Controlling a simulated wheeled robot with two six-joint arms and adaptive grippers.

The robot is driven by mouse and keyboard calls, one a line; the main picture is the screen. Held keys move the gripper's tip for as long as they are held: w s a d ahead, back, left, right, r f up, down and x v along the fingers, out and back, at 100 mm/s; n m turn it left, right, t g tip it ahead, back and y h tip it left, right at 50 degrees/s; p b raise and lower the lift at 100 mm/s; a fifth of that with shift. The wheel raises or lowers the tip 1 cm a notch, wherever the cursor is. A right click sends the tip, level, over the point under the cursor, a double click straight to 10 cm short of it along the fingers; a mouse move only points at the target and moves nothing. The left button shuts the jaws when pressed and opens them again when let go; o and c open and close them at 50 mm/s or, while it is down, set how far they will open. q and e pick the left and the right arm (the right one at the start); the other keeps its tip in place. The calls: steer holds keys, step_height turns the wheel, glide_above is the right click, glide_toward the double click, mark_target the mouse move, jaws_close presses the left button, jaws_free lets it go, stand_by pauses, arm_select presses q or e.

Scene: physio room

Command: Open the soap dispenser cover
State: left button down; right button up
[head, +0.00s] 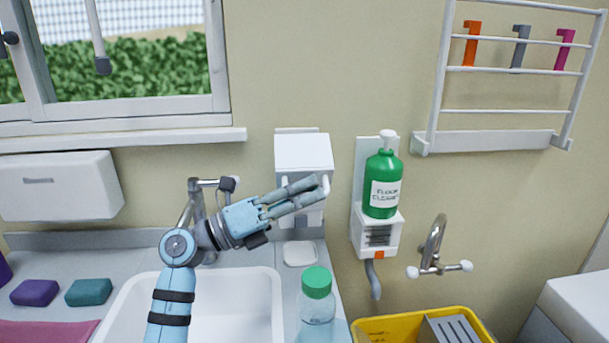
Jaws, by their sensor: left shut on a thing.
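The soap dispenser (303,152) is a white box on the wall, right of the window and above the sink. Its cover sits on the box; my gripper hides part of the lower front, and I see no clear gap at the cover's edge. A small white handle (325,185) shows at the cover's lower right. My left gripper (318,187) reaches across the front from the left, with its fingers shut at this handle. The contact itself is partly hidden by the fingers. My right gripper is not in view.
A green floor cleaner bottle (382,184) stands in a wall holder to the right. Below are a white soap dish (300,253), a clear bottle with green cap (316,305), the sink (235,300) and a tap (195,205). A yellow crate (385,328) is lower right.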

arm_select(q)
steer(key=shift+s+d+f, duration=0.1)
steer(key=shift+s+f, duration=0.2)
steer(key=shift+f, duration=0.1)
